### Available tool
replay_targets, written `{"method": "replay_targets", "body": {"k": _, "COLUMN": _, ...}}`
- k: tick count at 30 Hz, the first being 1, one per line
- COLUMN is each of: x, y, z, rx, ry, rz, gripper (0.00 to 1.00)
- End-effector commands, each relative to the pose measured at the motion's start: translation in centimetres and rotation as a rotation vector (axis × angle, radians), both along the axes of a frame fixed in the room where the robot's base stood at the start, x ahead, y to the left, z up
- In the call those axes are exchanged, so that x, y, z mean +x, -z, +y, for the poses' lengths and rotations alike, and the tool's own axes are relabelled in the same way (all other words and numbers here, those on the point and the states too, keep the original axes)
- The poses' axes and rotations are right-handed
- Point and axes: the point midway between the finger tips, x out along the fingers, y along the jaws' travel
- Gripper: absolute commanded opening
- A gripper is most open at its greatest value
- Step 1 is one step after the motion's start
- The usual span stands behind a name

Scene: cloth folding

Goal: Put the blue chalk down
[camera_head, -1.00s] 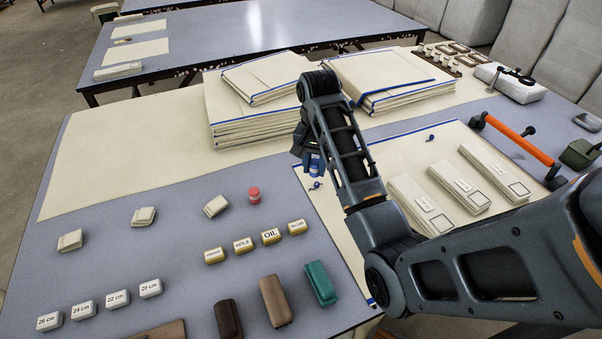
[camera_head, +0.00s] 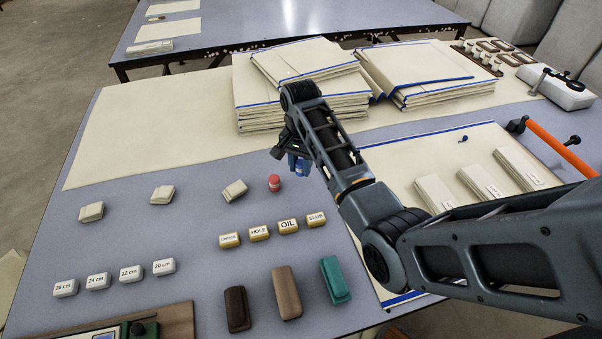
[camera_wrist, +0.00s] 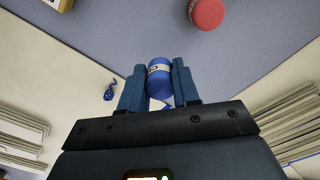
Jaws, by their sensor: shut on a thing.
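The blue chalk (camera_wrist: 159,82) is a short blue cylinder with a pale label band, seen in the wrist view between the two blue fingers. My gripper (camera_wrist: 158,86) is shut on it. In the head view my gripper (camera_head: 299,164) hangs over the grey table near the edge of the cream cloth, and my arm hides part of it. The red chalk (camera_head: 274,183) stands on the table just left of my gripper; it also shows at the top of the wrist view (camera_wrist: 207,12).
Labelled tan blocks (camera_head: 260,233) lie in a row below the red chalk. Brown and teal blocks (camera_head: 335,279) lie near the front edge. Folded cloth stacks (camera_head: 300,95) stand behind my gripper. A small blue item (camera_head: 463,138) lies on the right cloth. Bare table shows between the left blocks.

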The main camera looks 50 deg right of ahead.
Motion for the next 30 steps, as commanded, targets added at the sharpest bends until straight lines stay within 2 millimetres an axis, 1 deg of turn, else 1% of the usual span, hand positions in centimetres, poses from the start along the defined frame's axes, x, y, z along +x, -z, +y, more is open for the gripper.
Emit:
{"method": "replay_targets", "body": {"k": 3, "x": -0.2, "y": 1.8, "z": 0.0, "rx": 0.003, "ry": 0.001, "rz": 0.006, "gripper": 0.07}}
{"method": "replay_targets", "body": {"k": 7, "x": -0.2, "y": 3.2, "z": 0.0, "rx": 0.001, "ry": 0.001, "rz": 0.003, "gripper": 0.07}}
{"method": "replay_targets", "body": {"k": 20, "x": -0.2, "y": 3.9, "z": 0.0, "rx": 0.001, "ry": 0.001, "rz": 0.002, "gripper": 0.07}}
{"method": "replay_targets", "body": {"k": 21, "x": -0.2, "y": 3.8, "z": 0.0, "rx": 0.0, "ry": 0.001, "rz": 0.002, "gripper": 0.34}}
{"method": "replay_targets", "body": {"k": 28, "x": -0.2, "y": 3.8, "z": 0.0, "rx": 0.0, "ry": 0.001, "rz": 0.002, "gripper": 0.56}}
{"method": "replay_targets", "body": {"k": 30, "x": -0.2, "y": 3.8, "z": 0.0, "rx": 0.0, "ry": 0.0, "rz": 0.002, "gripper": 0.56}}
